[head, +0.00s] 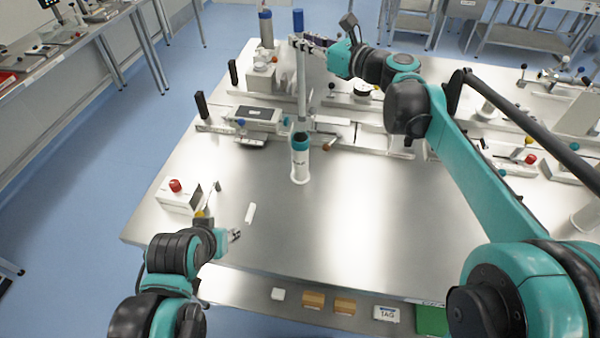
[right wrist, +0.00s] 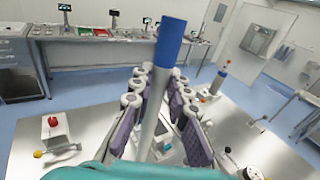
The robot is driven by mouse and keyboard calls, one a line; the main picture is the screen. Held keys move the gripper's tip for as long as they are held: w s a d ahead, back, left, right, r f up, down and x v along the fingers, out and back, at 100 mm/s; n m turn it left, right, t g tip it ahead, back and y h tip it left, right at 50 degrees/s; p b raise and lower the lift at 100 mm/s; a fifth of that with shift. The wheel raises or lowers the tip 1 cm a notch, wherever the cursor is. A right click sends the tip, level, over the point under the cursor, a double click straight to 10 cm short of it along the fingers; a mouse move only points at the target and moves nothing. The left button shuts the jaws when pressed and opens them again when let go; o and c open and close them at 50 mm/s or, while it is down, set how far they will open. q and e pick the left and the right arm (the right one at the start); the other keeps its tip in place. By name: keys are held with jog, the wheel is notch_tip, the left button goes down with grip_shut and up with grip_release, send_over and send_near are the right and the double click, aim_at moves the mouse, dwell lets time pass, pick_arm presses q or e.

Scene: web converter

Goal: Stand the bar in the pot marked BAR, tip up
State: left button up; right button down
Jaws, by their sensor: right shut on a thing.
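The bar (head: 302,85) is a grey rod with a blue tip, held upright with the tip up. My right gripper (head: 298,42) is shut on it just below the blue tip. In the right wrist view the bar (right wrist: 150,110) stands between the purple-padded fingers. A white pot (head: 300,167) with a teal upper part and dark mouth stands on the table; its marking is too small to read. The bar's lower end appears just above the pot's mouth, apart from it. My left gripper (head: 233,236) is low over the table's left front; its jaw opening is unclear.
A red-button box (head: 178,198) and a small white piece (head: 250,213) are at the left front. Another blue-topped post (head: 266,30) stands at the back left. A rail with fixtures (head: 340,130) runs behind the pot. The table's middle front is clear.

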aim_at(306, 117)
jog(key=shift+w+d+r+t, duration=0.1)
jog(key=shift+w+r+t, duration=0.15)
jog(key=shift+r, duration=0.45)
jog(key=shift+f+m, duration=0.2)
jog(key=shift+m, duration=0.1)
notch_tip(306, 117, down, 23)
jog(key=b, duration=0.7)
notch_tip(306, 117, down, 4)
jog(key=shift+f+b, duration=0.1)
jog(key=shift+b, duration=0.55)
jog(key=c, duration=1.5)
grip_release()
